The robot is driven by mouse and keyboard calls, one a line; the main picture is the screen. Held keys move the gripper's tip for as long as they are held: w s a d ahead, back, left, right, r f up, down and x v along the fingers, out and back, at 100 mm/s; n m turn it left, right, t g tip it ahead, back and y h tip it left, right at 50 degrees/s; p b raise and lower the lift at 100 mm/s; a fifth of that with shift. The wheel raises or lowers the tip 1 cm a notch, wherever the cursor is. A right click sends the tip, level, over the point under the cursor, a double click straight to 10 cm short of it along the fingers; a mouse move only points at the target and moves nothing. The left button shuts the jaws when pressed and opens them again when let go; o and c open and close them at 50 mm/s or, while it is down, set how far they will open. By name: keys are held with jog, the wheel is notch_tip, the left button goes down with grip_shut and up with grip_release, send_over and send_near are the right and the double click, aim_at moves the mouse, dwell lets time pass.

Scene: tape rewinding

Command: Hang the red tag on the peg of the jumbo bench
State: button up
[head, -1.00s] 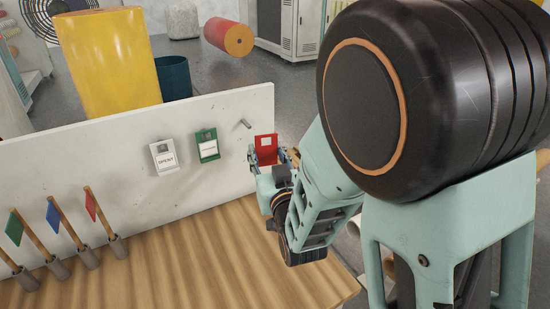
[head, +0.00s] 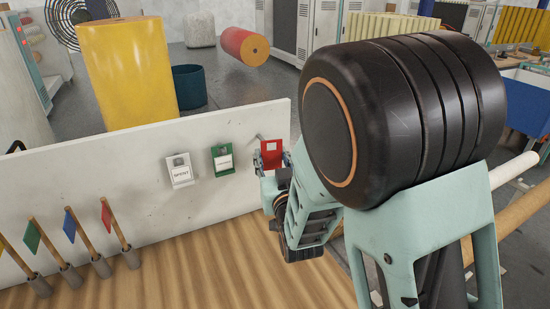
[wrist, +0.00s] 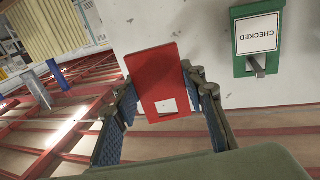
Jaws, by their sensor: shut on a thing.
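The red tag (head: 271,154) is held upright by my gripper (head: 269,172) in front of the board near its right end. The bare peg (head: 259,137) juts from the white board (head: 120,190) just up and left of the tag in the head view. The peg is not distinguishable in the wrist view; the tag may cover it. I cannot tell whether tag and peg touch.
A green CHECKED tag (head: 222,160) and a white SPENT tag (head: 180,170) hang on the board left of the red tag. The green one (wrist: 258,38) is close beside my gripper in the wrist view. Several small flags in holders stand on the wooden bench top (head: 200,260).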

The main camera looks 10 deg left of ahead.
aim_at(259, 146)
jog(key=shift+w+a+f+p, duration=0.1)
jog(key=shift+w+a+p, duration=0.35)
jog(key=shift+w+a, duration=0.4)
jog(key=shift+w+a+f+p, duration=0.1)
jog(key=shift+w+a+p, duration=0.35)
jog(key=shift+w, duration=0.55)
jog(key=shift+w+a+f+b, duration=0.1)
jog(key=shift+a+f+b, duration=0.15)
jog(key=shift+b, duration=0.6)
jog(key=shift+w+a+f+b, duration=0.1)
jog(key=shift+w+f+b, duration=0.25)
jog(key=shift+w+b, duration=0.2)
grip_shut()
jog(key=shift+s+r, duration=0.15)
jog(key=shift+s+a, duration=0.1)
jog(key=shift+a, duration=0.2)
grip_release()
jog(key=shift+s+a, duration=0.1)
jog(key=shift+a, duration=0.05)
jog(key=shift+d, duration=0.25)
jog(key=shift+d, duration=0.1)
